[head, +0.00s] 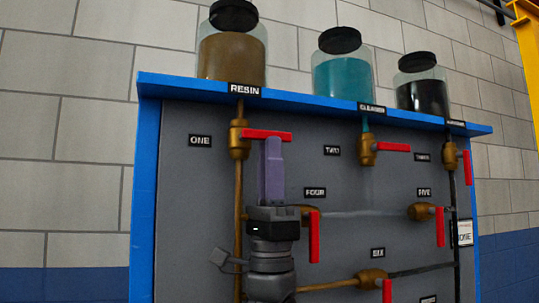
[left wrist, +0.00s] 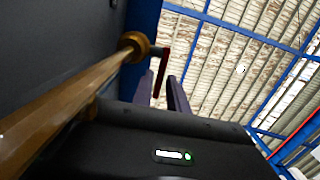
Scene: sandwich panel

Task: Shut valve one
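Valve one (head: 239,139) is a brass valve on the vertical pipe under the RESIN jar, beside the label ONE. Its red handle (head: 258,134) points right, crosswise to the pipe. My left gripper (head: 272,145) points up, with its purple fingers at the handle's right part and hiding a little of it. In the left wrist view, the two fingers of the gripper (left wrist: 161,78) stand apart, and the red handle (left wrist: 164,64) shows between their tips. I cannot tell whether they touch it. The brass valve body (left wrist: 133,45) is to the left there. My right gripper is out of view.
The grey panel (head: 180,200) has a blue frame. Valve two (head: 367,150) is to the right; valve four's red handle (head: 314,237) hangs close to the right of my gripper. Several jars, including the resin jar (head: 232,58), stand on the shelf above.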

